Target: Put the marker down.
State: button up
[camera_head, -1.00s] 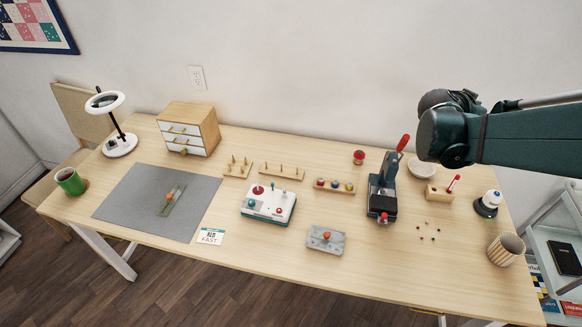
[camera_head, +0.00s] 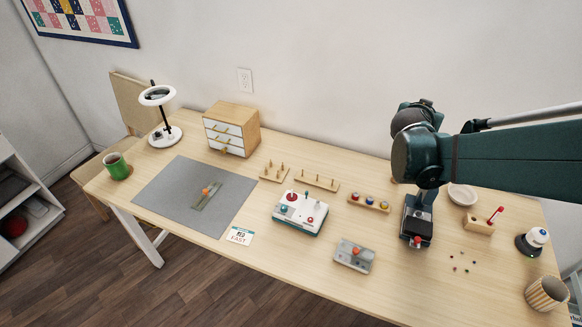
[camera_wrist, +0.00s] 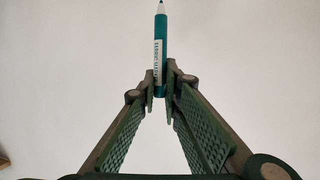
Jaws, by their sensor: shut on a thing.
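In the wrist view, a teal marker (camera_wrist: 161,42) with a white printed label stands nearly upright in the picture, its pointed tip toward the top edge. My gripper (camera_wrist: 160,88) is shut on it, one finger on each side of its lower part. Only pale blank wall or surface shows behind it. In the head view my arm reaches in from the right above the back of the table; the fingers and the held marker cannot be made out there. A wooden block (camera_head: 479,226) with a red marker-like stick (camera_head: 496,214) in it stands on the table's right part.
The table (camera_head: 300,262) holds a grey mat (camera_head: 170,205), a white control box (camera_head: 300,212), a grey switch plate (camera_head: 354,256), a dark press (camera_head: 416,225) partly behind my arm, a bowl (camera_head: 463,194) and a striped cup (camera_head: 546,293). Small beads lie near the press.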

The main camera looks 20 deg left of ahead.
jog(key=s+a+n+g+y, duration=0.1)
jog(key=s+a+n+y, duration=0.25)
jog(key=a, duration=1.15)
jog(key=s+a+n+y, duration=0.2)
jog(key=s+a+y, duration=0.15)
jog(key=a, duration=1.05)
jog(key=s+a+n+g+y, duration=0.1)
jog(key=s+a+n+y, duration=0.25)
jog(key=a, duration=1.15)
jog(key=s+a+r+n+g+y, duration=0.2)
jog(key=s+a, duration=0.8)
jog(key=a, duration=0.4)
notch_tip(320, 180, down, 18)
jog(key=shift+w+r, duration=0.2)
jog(key=shift+w, duration=0.05)
jog(key=shift+f, duration=0.1)
notch_tip(320, 180, down, 6)
jog(key=b, duration=0.1)
jog(key=shift+f, duration=0.1)
jog(key=shift+f+b, duration=0.75)
jog(key=shift+f, duration=1.05)
